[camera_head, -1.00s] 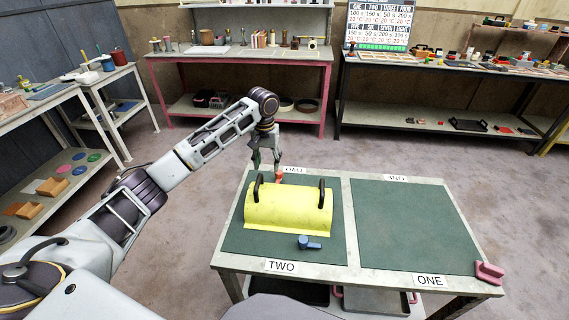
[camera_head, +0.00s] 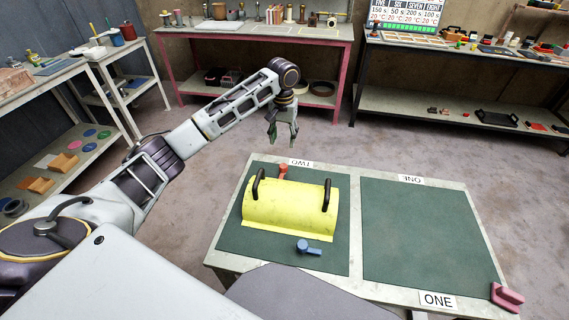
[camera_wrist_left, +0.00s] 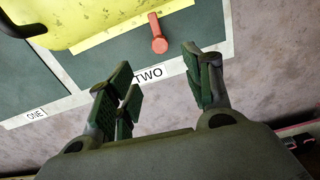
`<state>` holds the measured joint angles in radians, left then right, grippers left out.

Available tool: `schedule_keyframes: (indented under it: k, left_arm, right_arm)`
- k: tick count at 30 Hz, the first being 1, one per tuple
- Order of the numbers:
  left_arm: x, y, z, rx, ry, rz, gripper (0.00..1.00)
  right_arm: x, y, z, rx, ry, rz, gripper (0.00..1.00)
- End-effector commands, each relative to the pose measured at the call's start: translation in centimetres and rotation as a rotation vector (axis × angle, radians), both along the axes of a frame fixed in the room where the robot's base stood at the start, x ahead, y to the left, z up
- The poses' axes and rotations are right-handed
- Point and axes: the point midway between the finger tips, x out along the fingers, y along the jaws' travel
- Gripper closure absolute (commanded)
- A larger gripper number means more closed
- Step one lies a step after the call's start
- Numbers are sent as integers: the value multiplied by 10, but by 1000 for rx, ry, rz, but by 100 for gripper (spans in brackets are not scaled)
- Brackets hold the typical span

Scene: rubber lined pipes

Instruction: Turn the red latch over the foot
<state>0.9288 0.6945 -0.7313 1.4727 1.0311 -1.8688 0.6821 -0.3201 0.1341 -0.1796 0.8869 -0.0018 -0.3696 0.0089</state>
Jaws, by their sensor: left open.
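The red latch (camera_head: 283,171) is at the far edge of the green mat on side TWO, behind the yellow half-pipe cover (camera_head: 290,208) with two black handles. In the left wrist view the red latch (camera_wrist_left: 158,35) lies across the mat, with its narrow end close to the cover's flat yellow foot (camera_wrist_left: 112,24). My left gripper (camera_head: 284,139) is open and empty, above and beyond the table's far edge, apart from the latch. Its spread fingers (camera_wrist_left: 160,88) show in the left wrist view. My right gripper is not in view.
A blue latch (camera_head: 309,247) sits at the cover's near side. The green mat on side ONE (camera_head: 425,235) is empty. A pink piece (camera_head: 507,297) is at the table's near right corner. Loaded benches stand along the back and left, with open floor between.

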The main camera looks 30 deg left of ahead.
Motion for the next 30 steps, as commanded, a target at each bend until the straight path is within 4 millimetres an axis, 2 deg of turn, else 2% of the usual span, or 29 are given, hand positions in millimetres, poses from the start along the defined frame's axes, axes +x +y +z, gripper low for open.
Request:
schedule_keyframes:
  k: [8, 14, 25, 30]
  left_arm:
    - [0, 0, -2, 0, 0, 0, 49]
    - [0, 0, -12, 1, 1, 0, 49]
    - [0, 0, -56, 1, 1, 1, 49]
    - [-1, 0, -79, 1, 2, 0, 49]
  right_arm:
    - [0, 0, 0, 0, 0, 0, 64]
    - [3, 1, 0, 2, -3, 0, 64]
    - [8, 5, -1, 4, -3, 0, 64]
    - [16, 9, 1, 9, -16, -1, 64]
